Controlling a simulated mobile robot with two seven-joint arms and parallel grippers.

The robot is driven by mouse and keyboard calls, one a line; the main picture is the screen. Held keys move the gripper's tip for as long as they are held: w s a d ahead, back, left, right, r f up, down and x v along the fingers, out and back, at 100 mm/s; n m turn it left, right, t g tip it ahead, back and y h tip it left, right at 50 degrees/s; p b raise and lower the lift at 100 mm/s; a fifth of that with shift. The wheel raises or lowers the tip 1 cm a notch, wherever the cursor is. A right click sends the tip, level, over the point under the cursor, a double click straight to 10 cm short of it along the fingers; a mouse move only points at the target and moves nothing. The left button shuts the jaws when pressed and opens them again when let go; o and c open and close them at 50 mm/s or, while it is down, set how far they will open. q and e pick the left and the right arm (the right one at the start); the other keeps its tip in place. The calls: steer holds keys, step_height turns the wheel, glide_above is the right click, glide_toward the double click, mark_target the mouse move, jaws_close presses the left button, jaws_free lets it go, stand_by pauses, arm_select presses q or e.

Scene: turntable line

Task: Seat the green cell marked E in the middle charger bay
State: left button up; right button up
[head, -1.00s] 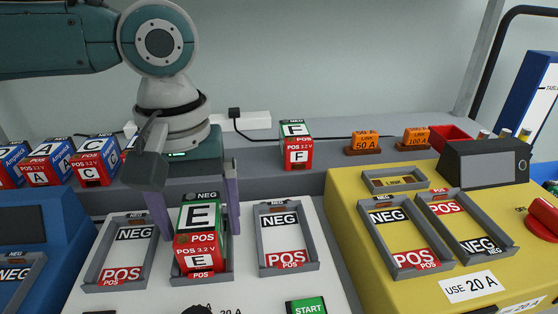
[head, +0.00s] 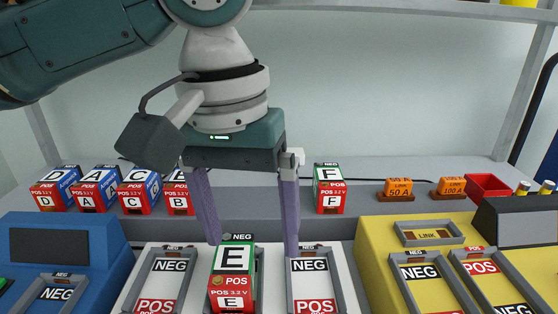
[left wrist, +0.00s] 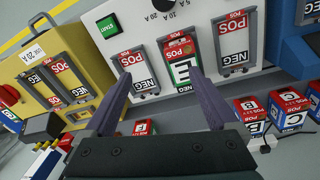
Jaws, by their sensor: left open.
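The green cell marked E (head: 233,262) sits in the middle charger bay (left wrist: 187,89) of the white charger, its red POS end toward the front, in line with the bay's POS label. It also shows in the left wrist view (left wrist: 182,70). I cannot tell whether it is fully down. My left gripper (head: 252,248) is open and empty, its fingers above and behind the cell, apart from it. In the left wrist view the fingers (left wrist: 160,76) point toward the cell's NEG end, one to each side. My right gripper is not in view.
Empty bays (head: 161,280) and (head: 314,283) flank the middle one. A blue unit (head: 100,240) stands left, a yellow unit (head: 378,262) right.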

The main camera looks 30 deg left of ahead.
arm_select(q)
steer(key=s+d+f+m+h, duration=0.1)
steer(key=s+d, duration=0.1)
steer(key=s+d+f+m+t+h, duration=0.1)
steer(key=s+d+f+m, duration=0.1)
steer(key=d, duration=0.1)
steer(key=s+d+f+m+t, duration=0.1)
steer(key=s+d+f, duration=0.1)
steer(key=s, duration=0.1)
steer(key=shift+d+f+m+h, duration=0.25)
steer(key=shift+d+m+h, duration=0.1)
steer(key=shift+m+h, duration=0.05)
steer(key=s+a+f+t+y, duration=0.1)
steer(key=s+a+f+y, duration=0.1)
steer(key=s+a, duration=0.5)
steer(key=shift+s+a+y, duration=0.3)
steer(key=shift+a+y, duration=0.3)
steer(key=shift+a, duration=0.25)
step_height(320, 180, up, 51)
steer(key=p, duration=5.1)
